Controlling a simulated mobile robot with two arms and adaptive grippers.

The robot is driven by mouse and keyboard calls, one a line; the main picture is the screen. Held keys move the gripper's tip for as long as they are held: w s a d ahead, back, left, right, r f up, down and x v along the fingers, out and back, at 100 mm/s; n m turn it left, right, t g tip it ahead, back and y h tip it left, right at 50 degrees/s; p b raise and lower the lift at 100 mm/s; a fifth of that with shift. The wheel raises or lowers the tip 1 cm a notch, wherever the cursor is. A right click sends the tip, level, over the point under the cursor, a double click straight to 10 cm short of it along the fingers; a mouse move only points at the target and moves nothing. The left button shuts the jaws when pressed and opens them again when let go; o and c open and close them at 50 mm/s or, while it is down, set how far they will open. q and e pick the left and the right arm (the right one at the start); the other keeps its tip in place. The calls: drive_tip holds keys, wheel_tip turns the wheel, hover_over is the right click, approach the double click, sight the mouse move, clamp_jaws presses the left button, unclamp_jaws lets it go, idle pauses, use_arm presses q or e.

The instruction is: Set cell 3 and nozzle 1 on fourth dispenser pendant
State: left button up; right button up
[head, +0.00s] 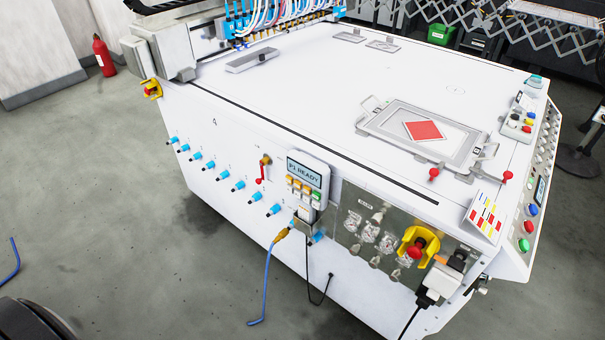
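One dispenser pendant (307,182) hangs on the white front side of the gantry machine. Its screen (305,172) reads "P1 READY". Below the screen are orange-yellow and pale keys (300,187) and a green key (316,196). The key labels are too small to read. I cannot tell from this view whether this is the fourth pendant. Neither of my grippers is in view.
A red-handled valve (263,168) sits left of the pendant, with blue fittings (238,185) along the panel. A red emergency button with yellow guard (417,246) is to the right. A blue cable (267,277) hangs to the floor. Grey floor (110,200) at left is largely clear.

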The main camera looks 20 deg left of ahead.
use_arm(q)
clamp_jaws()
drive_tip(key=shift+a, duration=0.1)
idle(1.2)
